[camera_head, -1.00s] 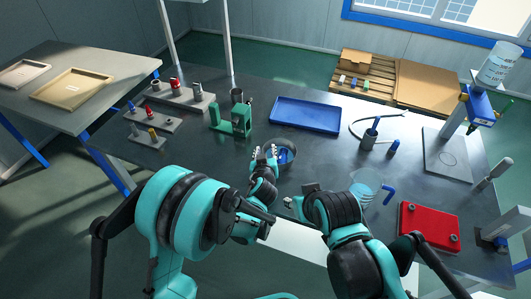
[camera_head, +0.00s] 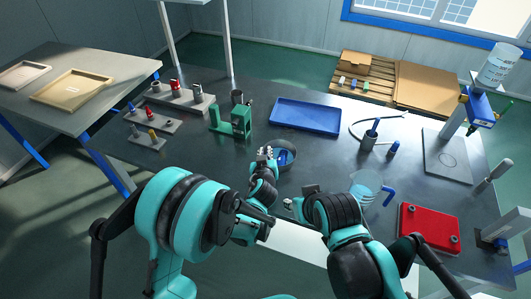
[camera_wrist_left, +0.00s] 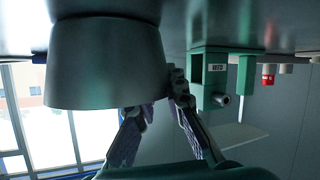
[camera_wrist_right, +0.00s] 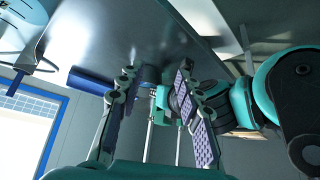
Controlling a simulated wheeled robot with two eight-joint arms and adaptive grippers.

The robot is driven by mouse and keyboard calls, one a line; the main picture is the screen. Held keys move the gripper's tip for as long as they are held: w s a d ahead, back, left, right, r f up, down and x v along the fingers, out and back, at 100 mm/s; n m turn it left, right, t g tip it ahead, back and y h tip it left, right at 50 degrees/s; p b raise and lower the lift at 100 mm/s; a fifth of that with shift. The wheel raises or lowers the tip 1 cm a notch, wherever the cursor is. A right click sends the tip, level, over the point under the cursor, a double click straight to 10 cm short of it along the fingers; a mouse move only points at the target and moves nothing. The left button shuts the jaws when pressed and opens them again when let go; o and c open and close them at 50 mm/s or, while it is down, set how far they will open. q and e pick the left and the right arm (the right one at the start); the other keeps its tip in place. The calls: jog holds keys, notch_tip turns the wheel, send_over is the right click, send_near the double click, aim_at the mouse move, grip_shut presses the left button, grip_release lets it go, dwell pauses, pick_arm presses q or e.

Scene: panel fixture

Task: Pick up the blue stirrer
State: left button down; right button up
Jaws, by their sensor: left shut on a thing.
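A grey metal pot (camera_head: 290,146) stands in the middle of the dark table, with something blue (camera_head: 283,157) inside it. A blue upright piece (camera_head: 375,124) stands in a small grey cup (camera_head: 368,140) further right; I cannot tell which blue piece is the stirrer. My left gripper (camera_head: 265,152) is at the pot's left side. In the left wrist view the pot (camera_wrist_left: 105,65) is close, and the jaws (camera_wrist_left: 158,95) are shut at its edge; the gripped part is mostly hidden. My right gripper (camera_head: 289,203) is open and empty at the table's front; it also shows in the right wrist view (camera_wrist_right: 155,85).
A green fixture (camera_head: 238,122) stands left of the pot, a blue tray (camera_head: 305,115) behind it. A clear jug with a blue handle (camera_head: 365,187) and a red block (camera_head: 429,228) are at the right. Racks with small parts (camera_head: 150,125) are at the left.

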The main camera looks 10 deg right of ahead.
jog(key=shift+c, duration=0.5)
jog(key=m+g, duration=0.2)
jog(key=m, duration=0.4)
send_over(284, 155)
jog(key=s, duration=0.2)
notch_tip(284, 155, down, 5)
jog(key=shift+f, duration=0.1)
jog(key=shift+s+x, duration=0.15)
jog(key=shift+x, duration=1.4)
jog(key=shift+s+x, duration=0.1)
jog(key=shift+x, duration=1.45)
jog(key=shift+d+f, duration=0.1)
grip_shut()
